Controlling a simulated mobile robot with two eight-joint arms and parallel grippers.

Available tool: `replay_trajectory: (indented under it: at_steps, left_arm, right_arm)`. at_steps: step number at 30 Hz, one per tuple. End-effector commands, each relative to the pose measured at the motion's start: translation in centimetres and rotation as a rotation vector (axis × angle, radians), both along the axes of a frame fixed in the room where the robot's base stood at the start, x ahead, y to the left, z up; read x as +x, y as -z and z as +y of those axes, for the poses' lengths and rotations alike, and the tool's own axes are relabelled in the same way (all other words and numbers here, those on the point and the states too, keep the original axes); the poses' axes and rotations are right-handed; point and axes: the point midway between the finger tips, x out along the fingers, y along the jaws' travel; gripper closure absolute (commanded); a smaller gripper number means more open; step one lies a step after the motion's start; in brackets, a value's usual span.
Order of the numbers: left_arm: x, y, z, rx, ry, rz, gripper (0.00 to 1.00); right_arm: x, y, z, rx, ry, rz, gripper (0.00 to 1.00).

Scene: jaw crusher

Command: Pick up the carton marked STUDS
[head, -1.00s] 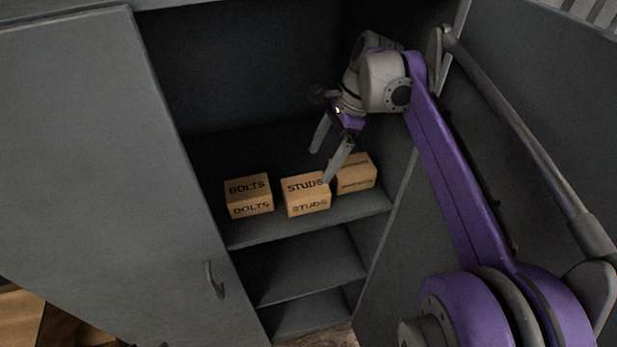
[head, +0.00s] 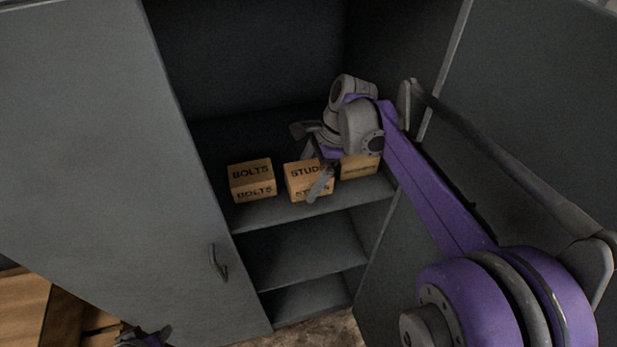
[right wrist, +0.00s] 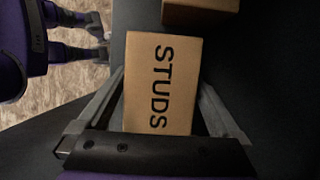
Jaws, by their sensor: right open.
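The STUDS carton (head: 297,180) is a small tan box on the cabinet's upper shelf, between two similar cartons. My right gripper (head: 313,172) is open around it. One finger crosses its front and covers part of the lettering; the other is largely hidden behind. In the right wrist view the open gripper (right wrist: 162,88) has a finger along each side of the STUDS carton (right wrist: 160,65), with a narrow gap visible on the left. Contact on the right is unclear. Part of my left arm's end (head: 145,338) shows at the head view's bottom edge; its jaws are unclear.
The BOLTS carton (head: 252,180) stands just left. Another carton (head: 360,166) stands to the right, partly behind my gripper. The shelf (head: 265,213) is bare in front.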

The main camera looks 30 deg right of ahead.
Motion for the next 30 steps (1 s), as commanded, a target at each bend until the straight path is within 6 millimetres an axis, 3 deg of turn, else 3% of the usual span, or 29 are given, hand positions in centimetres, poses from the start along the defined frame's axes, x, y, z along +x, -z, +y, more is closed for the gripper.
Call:
replay_trajectory:
  at_steps: [5, 21, 30]
  left_arm:
    - [0.00, 0.00, 0.00, 0.000, 0.000, 0.000, 0.50]
    - [0.00, -0.01, 0.00, 0.000, 0.000, 0.000, 0.50]
    - [0.00, -0.01, 0.00, 0.000, 0.000, 0.000, 0.50]
  right_arm:
    - [0.01, -0.02, -0.02, 0.000, 0.000, 0.000, 0.04]
    - [0.02, -0.07, -0.05, 0.000, 0.001, 0.000, 1.00]
    - [0.02, -0.22, -0.03, 0.001, 0.001, -0.001, 1.00]
